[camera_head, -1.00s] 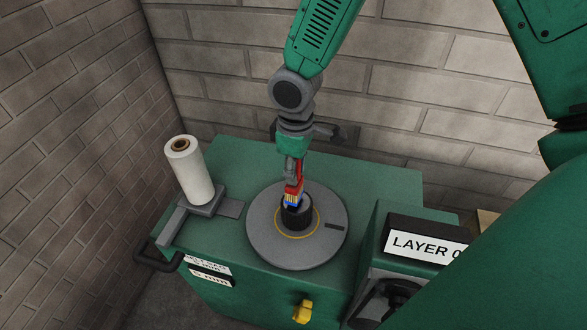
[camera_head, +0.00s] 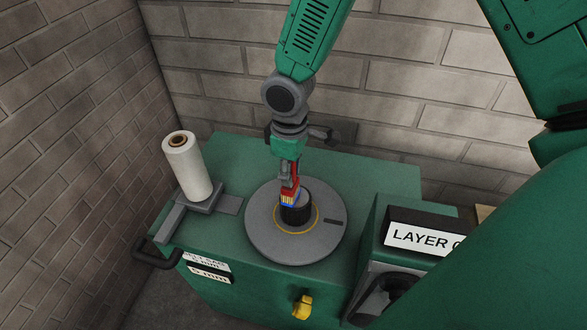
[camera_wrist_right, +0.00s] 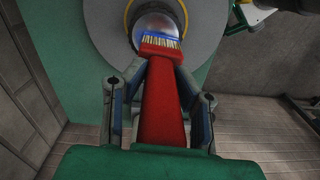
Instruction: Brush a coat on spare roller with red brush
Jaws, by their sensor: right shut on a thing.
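The spare roller, a short black cylinder (camera_head: 297,212), stands upright on a grey round turntable (camera_head: 265,237) inside a yellow ring. In the right wrist view its top (camera_wrist_right: 160,24) looks grey and shiny. My right gripper (camera_head: 288,180), also in the wrist view (camera_wrist_right: 160,84), is shut on the handle of the red brush (camera_wrist_right: 162,105). The brush (camera_head: 290,191) points down, with pale bristles and blue at their tips. The tips are at the roller's upper left side in the head view; I cannot tell whether they touch it. My left gripper is not in view.
A white roll (camera_head: 188,168) stands on a grey holder at the left of the green cabinet (camera_head: 270,160). A box with a "LAYER" sign (camera_head: 425,238) is at the right. A yellow knob (camera_head: 302,306) and a black handle (camera_head: 155,255) are on the front. Brick walls stand close behind and left.

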